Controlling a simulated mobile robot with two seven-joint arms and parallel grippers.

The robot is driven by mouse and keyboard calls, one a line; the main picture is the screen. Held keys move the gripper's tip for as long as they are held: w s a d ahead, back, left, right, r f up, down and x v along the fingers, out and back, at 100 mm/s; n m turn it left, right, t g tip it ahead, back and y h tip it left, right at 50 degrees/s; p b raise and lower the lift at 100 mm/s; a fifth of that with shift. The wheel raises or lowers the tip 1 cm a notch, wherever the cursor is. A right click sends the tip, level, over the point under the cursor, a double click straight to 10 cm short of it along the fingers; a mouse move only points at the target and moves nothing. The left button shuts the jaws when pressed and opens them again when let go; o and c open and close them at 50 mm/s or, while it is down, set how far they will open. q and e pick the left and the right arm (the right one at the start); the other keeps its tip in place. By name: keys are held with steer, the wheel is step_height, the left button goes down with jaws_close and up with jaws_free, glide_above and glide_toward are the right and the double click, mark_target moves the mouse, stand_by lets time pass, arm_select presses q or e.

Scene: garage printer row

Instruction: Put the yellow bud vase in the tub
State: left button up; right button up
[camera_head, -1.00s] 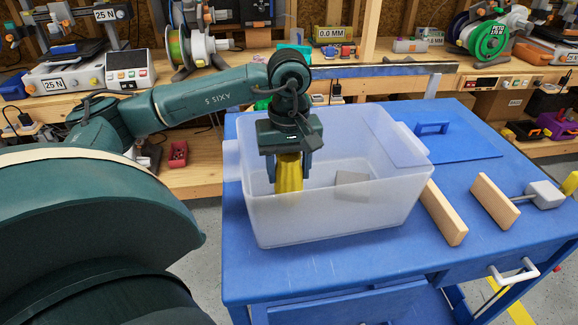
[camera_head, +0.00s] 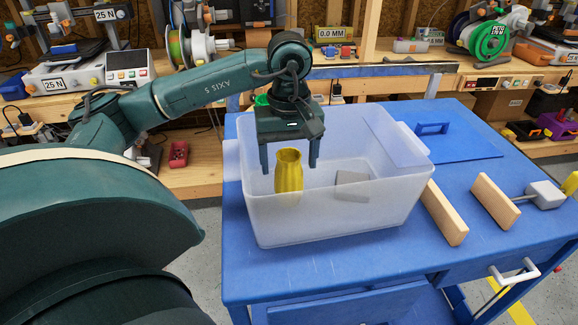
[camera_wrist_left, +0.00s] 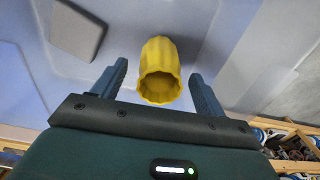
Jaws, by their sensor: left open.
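The yellow bud vase (camera_head: 289,172) stands upright inside the translucent tub (camera_head: 345,218), toward its left side. It also shows in the left wrist view (camera_wrist_left: 160,70), its mouth facing the camera. My left gripper (camera_head: 290,168) is open above and around the vase's top, with a finger on each side and clear gaps between. In the left wrist view the open fingers (camera_wrist_left: 155,85) stand apart on either side of the vase. The vase's base shows only through the tub's cloudy front wall. My right gripper is not in view.
A grey block (camera_head: 352,185) lies in the tub, right of the vase. The tub stands on a blue workbench (camera_head: 300,275). Wooden blocks (camera_head: 445,213) lie right of it, and a blue lid-like panel (camera_head: 450,145) lies behind them.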

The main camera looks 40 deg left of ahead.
arm_select(q)
step_height(320, 180, up, 10)
steer(key=shift+f+p, duration=0.15)
steer(key=shift+p, duration=0.75)
